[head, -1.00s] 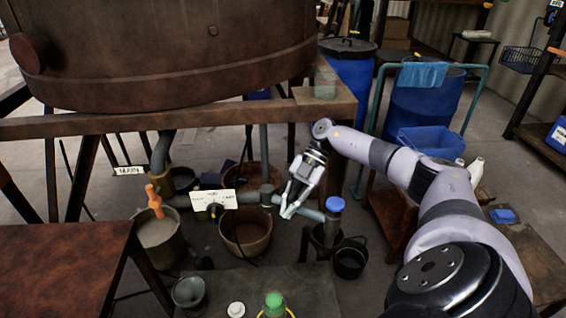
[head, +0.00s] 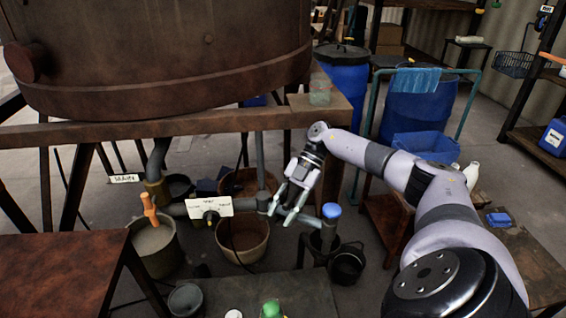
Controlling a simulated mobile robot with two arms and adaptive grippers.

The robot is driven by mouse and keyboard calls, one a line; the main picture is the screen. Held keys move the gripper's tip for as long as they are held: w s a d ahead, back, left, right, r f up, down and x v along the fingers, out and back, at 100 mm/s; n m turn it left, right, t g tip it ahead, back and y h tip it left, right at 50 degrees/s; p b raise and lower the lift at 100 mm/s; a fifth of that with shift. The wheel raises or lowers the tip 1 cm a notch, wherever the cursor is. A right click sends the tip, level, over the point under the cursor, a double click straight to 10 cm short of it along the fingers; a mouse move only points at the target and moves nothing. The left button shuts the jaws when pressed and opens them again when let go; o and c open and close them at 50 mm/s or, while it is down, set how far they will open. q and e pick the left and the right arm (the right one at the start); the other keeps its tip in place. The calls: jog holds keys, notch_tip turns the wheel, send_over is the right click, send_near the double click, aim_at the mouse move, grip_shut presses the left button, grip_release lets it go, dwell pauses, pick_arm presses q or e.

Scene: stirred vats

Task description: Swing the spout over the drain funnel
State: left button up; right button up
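A grey pipe runs from the vat's outlet to a joint, and its right-hand length, which looks like the spout (head: 311,219), ends at a blue cap (head: 331,210). A dark cup-like opening (head: 318,242) under the capped end may be the drain funnel; I cannot tell for certain. My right gripper (head: 281,213) is at the spout just right of the joint, pointing down, its fingers spread. The pipe passes at or behind the fingers; contact is unclear. My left gripper is not in view.
A tan bucket (head: 243,242) stands under the pipe and a black bucket (head: 347,266) stands to the right. A white label plate (head: 209,207) and an orange-handled valve (head: 150,207) are left of the gripper. The rusty vat frame (head: 180,127) is above.

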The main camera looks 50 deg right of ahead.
notch_tip(320, 180, up, 10)
jog(key=shift+f, duration=0.25)
jog(key=shift+c, duration=0.2)
